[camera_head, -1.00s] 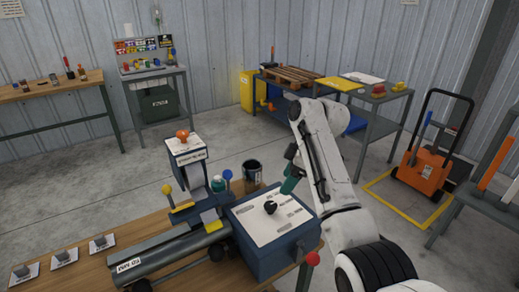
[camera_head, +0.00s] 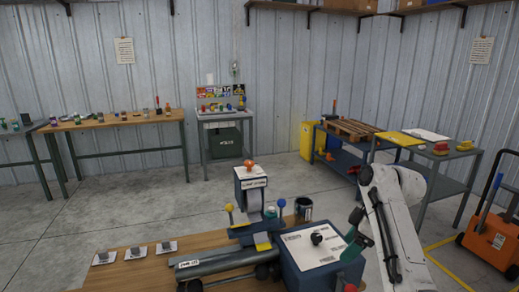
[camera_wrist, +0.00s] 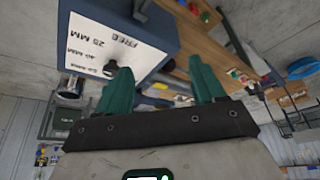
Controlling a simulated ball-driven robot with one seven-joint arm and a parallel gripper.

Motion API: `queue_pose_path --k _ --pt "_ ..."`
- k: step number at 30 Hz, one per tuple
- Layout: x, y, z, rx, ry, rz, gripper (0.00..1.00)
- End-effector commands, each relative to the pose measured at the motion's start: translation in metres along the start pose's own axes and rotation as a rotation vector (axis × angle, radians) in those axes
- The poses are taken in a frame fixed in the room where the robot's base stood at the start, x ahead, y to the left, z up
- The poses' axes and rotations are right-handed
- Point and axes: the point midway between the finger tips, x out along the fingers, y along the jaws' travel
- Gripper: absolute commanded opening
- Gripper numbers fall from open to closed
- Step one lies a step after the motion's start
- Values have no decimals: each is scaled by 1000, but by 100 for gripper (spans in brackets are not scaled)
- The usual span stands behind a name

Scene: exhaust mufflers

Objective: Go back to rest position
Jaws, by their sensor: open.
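My white arm stands at the right of the head view, folded up beside the blue machine (camera_head: 318,268). My gripper (camera_head: 357,238) is at its end, with teal fingers, close to the right side of the machine's white top plate. In the wrist view my gripper (camera_wrist: 163,95) shows two teal fingers spread apart with nothing between them. The blue machine box (camera_wrist: 115,25) with its printed plate and black knob lies beyond the fingers in that view. I cannot tell the exact gap between gripper and machine.
The wooden bench (camera_head: 130,268) carries the machine and several small plates with grey blocks. A red knob (camera_head: 350,287) sticks out low by my arm. A dark can (camera_head: 303,208) stands behind the machine. An orange cart (camera_head: 492,240) is at far right. Open floor (camera_head: 110,205) lies beyond the bench.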

Motion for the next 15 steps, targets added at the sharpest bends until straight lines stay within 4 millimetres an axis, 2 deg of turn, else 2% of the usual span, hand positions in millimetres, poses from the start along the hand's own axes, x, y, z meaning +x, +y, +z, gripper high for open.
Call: queue_pose_path --k 2,15 --pt "0 0 0 0 0 0 69" --pt "36 -21 24 104 -13 36 69"
